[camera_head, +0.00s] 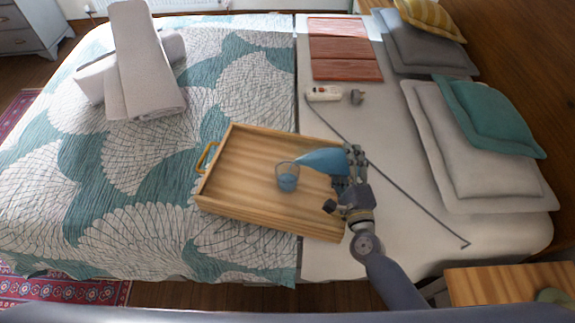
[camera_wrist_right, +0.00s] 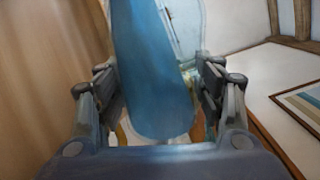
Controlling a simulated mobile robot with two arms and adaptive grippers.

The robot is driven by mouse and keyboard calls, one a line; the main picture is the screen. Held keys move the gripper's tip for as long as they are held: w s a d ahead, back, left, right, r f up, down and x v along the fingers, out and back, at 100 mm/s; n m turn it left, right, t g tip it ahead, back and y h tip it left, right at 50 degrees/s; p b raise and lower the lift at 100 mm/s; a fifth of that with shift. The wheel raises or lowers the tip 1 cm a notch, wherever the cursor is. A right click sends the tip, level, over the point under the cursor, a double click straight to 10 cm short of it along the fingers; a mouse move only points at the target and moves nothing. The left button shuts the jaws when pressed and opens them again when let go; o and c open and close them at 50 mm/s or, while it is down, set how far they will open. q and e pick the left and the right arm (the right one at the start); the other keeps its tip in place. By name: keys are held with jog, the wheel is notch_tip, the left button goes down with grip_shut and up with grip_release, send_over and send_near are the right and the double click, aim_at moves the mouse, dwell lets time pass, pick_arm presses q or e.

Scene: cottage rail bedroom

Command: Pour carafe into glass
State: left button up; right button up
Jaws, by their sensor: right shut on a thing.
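A blue carafe (camera_head: 324,160) is held by my right gripper (camera_head: 346,170) over a wooden tray on the bed. The carafe is tilted far over, nearly on its side, with its narrow end to the left at the glass rim. A clear glass (camera_head: 287,177) stands upright in the tray and has blue in it; I cannot tell how much is liquid. In the right wrist view the carafe (camera_wrist_right: 152,75) fills the space between the fingers of my right gripper (camera_wrist_right: 160,95), which is shut on it. My left gripper is not in view.
The tray (camera_head: 262,226) has raised walls and a brass handle. A power strip (camera_head: 323,94) with a dark cable lies behind it. Grey pillows (camera_head: 480,150) are at the right, folded towels (camera_head: 140,70) at the back left. A wooden bedside surface (camera_head: 500,284) is at front right.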

jog(key=shift+a+r+n+p, duration=0.25)
jog(key=shift+r+n+p, duration=0.25)
jog(key=shift+r+p, duration=0.4)
dwell(2.2)
